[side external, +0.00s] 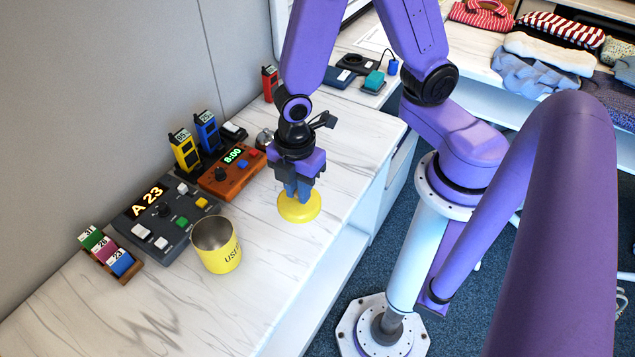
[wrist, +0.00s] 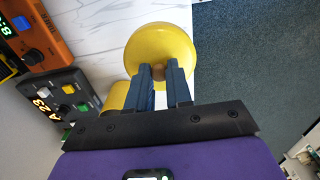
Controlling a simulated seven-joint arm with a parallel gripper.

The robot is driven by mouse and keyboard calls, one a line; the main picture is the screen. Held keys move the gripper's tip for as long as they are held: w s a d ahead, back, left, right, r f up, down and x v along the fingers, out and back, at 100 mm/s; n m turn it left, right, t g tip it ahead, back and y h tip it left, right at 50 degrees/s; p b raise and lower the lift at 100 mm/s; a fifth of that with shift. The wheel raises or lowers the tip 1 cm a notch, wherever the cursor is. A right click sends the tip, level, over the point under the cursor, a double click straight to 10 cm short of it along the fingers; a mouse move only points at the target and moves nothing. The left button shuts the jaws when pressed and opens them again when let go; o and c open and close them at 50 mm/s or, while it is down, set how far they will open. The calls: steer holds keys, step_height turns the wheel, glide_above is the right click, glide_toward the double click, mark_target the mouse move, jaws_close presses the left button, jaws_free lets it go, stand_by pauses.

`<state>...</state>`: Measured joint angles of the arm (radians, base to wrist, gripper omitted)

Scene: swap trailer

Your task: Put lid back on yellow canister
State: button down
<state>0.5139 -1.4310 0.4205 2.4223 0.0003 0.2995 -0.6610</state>
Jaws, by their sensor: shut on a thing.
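The yellow canister (side external: 217,250) stands upright and open on the white marbled counter, with dark lettering on its side. A part of it shows in the wrist view (wrist: 117,97), left of the fingers. The round yellow lid (side external: 299,211) is below my gripper (side external: 297,196), to the right of and behind the canister. In the wrist view the blue fingers (wrist: 160,75) are shut on the small brown knob of the lid (wrist: 163,45). The lid looks roughly level. I cannot tell whether it touches the counter or is held just above it.
A grey control box (side external: 165,217) stands left of the canister, with an orange clock box (side external: 232,170) behind it. Yellow (side external: 185,152) and blue radios (side external: 208,132) stand near the wall. A block rack (side external: 110,257) is at left. The counter (side external: 285,275) is clear at front right, ending at an edge.

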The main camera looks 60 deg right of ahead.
steer(key=w+a+r, duration=0.4)
steer(key=w+a, duration=0.8)
steer(key=a, duration=0.2)
steer(key=shift+f, duration=3)
steer(key=shift+f, duration=0.15)
steer(key=shift+c, duration=2.4)
jaws_free()
step_height(320, 180, up, 7)
